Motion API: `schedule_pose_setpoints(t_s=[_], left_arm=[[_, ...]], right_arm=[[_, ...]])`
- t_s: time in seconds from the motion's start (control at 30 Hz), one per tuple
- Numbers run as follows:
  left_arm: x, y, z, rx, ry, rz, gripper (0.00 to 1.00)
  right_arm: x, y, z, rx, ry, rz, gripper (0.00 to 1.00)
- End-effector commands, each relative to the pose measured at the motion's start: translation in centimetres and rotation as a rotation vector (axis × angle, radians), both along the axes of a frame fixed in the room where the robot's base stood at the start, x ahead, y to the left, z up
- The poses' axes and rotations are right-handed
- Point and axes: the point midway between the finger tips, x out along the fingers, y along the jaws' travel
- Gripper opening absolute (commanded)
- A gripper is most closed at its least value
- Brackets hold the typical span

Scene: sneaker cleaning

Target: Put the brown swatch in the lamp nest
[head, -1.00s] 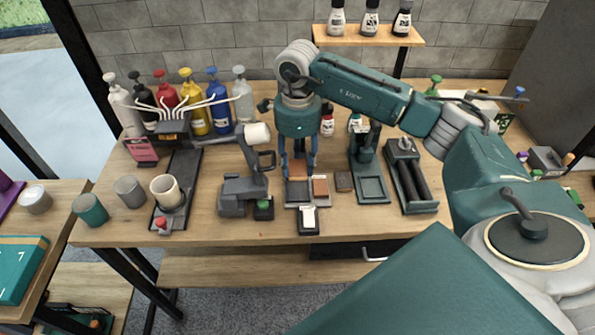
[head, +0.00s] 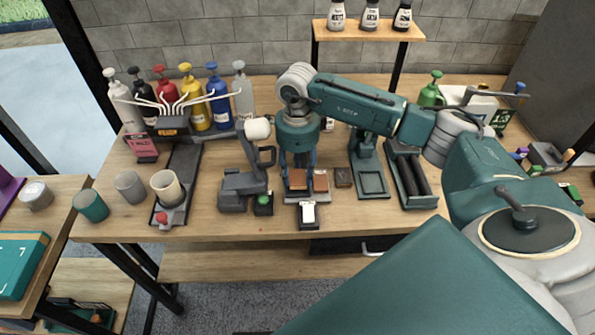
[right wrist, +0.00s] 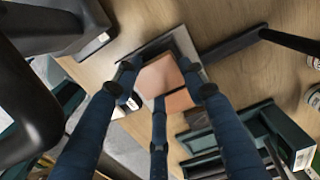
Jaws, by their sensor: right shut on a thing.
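My right gripper (head: 299,188) points down over a two-slot grey-rimmed tray (head: 288,200) near the table's front edge. It is shut on a reddish-brown square, the brown swatch (right wrist: 158,76), low at the tray's left slot. In the right wrist view the swatch lies between the fingers, within a grey frame. Whether it touches the slot's floor is hidden. A similar reddish-brown swatch (head: 321,184) lies in the right slot. Which fixture is the lamp nest I cannot tell surely; the tray stands beside a grey device with a white cylindrical head (head: 257,129). My left gripper is out of view.
A dark brown square (head: 343,177) lies right of the tray. Further right are a dark stand with a square frame (head: 372,185) and a roller tray (head: 411,180). A white-topped block (head: 308,214) sits in front. Pump bottles (head: 195,105) stand at back left.

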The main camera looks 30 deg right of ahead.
Motion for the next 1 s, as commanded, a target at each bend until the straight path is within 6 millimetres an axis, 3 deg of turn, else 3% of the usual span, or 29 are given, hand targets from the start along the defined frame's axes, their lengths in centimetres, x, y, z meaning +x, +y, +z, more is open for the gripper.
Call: schedule_pose_setpoints(t_s=[0.17, 0.2, 0.23, 0.67, 0.83, 1.0], left_arm=[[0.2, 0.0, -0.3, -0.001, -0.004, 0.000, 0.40], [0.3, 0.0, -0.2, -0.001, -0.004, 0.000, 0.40], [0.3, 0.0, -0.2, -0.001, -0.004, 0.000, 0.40], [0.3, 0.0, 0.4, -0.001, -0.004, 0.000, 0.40], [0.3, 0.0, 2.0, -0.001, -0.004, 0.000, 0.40], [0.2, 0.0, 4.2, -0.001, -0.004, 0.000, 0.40]], right_arm=[[0.0, 0.0, -0.3, 0.000, 0.000, -0.001, 0.23], [0.0, 0.0, -0.3, 0.000, 0.000, -0.001, 0.45], [0.0, 0.0, -0.3, 0.000, 0.000, -0.001, 0.49], [0.0, 0.0, 0.4, 0.000, 0.000, -0.001, 0.49], [0.1, 0.0, 2.5, 0.000, -0.002, 0.000, 0.49], [0.1, 0.0, 6.2, 0.000, -0.002, 0.000, 0.49]])
